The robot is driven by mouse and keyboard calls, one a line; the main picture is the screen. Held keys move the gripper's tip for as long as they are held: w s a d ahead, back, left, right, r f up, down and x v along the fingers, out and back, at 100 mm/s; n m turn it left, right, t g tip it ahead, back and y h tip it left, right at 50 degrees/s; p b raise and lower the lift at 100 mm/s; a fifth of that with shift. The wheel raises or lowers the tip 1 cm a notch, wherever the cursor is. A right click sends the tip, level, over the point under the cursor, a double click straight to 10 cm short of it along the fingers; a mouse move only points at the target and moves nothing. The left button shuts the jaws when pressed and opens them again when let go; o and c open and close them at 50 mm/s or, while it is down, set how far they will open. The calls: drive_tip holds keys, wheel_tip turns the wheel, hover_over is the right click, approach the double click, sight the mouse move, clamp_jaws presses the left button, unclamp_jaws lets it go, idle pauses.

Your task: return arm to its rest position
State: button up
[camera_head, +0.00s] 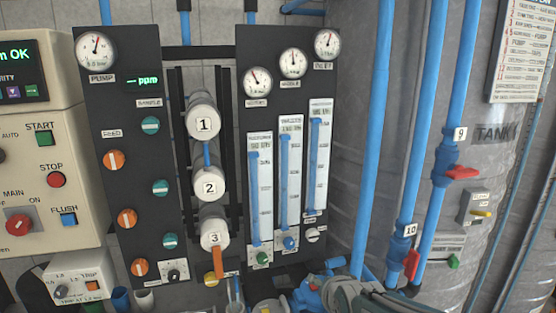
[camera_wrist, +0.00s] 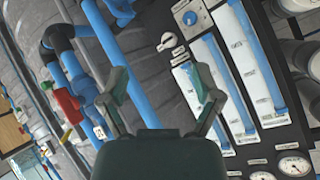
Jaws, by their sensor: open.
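My gripper (camera_wrist: 160,88) shows in the wrist view with its two dark green fingers spread apart and nothing between them. Behind the fingers are a blue pipe and the flow meter panel (camera_wrist: 232,70), which appear turned and tilted in this view. In the head view a grey-green part at the bottom edge, right of the middle, looks like my arm. The gripper's fingers cannot be made out there. No held object shows.
The head view shows the dark rack panel (camera_head: 243,50) with gauges, knobs and numbered white housings. A cream control box (camera_head: 58,110) stands left. Blue pipes with a red-handled valve (camera_head: 461,172) run in front of the grey tank (camera_head: 345,140) at right. Blue fittings crowd the bottom.

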drive_tip(key=s+d+r+n+g, duration=0.1)
drive_tip(key=s+d+n+g, duration=0.1)
drive_tip(key=s, duration=0.8)
drive_tip(key=s+d+r+n+g+h, duration=0.1)
drive_tip(key=s+d+n+g, duration=0.2)
drive_tip(key=s, duration=0.8)
drive_tip(key=shift+d+r, duration=0.2)
drive_tip(key=shift+r, duration=0.05)
idle(1.1)
